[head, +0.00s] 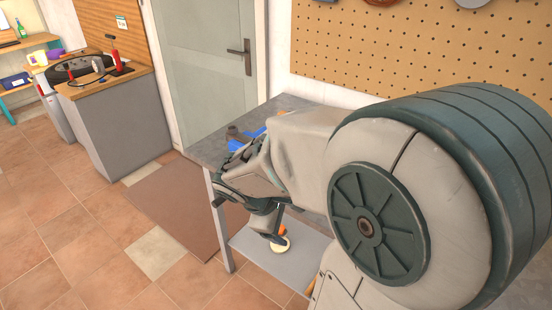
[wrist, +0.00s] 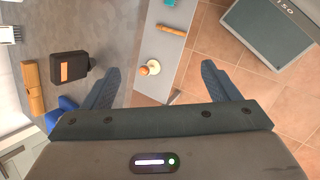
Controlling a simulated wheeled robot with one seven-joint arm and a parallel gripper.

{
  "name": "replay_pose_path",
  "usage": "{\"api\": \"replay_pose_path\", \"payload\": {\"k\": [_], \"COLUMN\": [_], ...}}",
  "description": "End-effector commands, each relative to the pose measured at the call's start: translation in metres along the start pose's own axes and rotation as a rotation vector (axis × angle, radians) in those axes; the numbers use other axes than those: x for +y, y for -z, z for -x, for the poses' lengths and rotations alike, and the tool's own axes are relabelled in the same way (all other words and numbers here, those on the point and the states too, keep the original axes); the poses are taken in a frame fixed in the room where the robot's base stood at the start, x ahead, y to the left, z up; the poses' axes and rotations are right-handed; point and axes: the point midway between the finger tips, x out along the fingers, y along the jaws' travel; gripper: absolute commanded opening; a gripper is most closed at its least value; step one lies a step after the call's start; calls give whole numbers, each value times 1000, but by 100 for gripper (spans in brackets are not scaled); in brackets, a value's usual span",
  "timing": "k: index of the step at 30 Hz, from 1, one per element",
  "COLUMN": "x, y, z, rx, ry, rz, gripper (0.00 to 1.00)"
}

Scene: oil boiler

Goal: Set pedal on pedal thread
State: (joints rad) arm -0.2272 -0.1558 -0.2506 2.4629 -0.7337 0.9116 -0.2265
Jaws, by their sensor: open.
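A black block with an orange patch and a short stub on one side, which looks like the pedal (wrist: 70,66), lies on the grey table top at the left of the wrist view. My gripper (wrist: 160,66) is open, its two blue-grey fingers wide apart with nothing between them. It hangs over the table's edge and the lower shelf, and the pedal lies outside the left finger. In the head view my gripper (head: 264,217) is low beside the table's front edge, partly hidden by my arm. I cannot make out the pedal thread in either view.
The grey table (head: 204,150) has a blue item (head: 240,137) at its far end. A brown block (wrist: 33,88) lies near the pedal. The lower shelf (wrist: 153,39) holds a pale disc (wrist: 150,68) and a brown stick (wrist: 171,29).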

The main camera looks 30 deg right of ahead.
Motion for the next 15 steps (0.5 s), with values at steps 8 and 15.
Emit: {"api": "replay_pose_path", "payload": {"k": [8, 15], "x": [79, 118], "y": [11, 32], "z": [-24, -25], "rx": [-315, -490], "ry": [-293, -442], "rz": [651, 1005], "gripper": [82, 82]}}
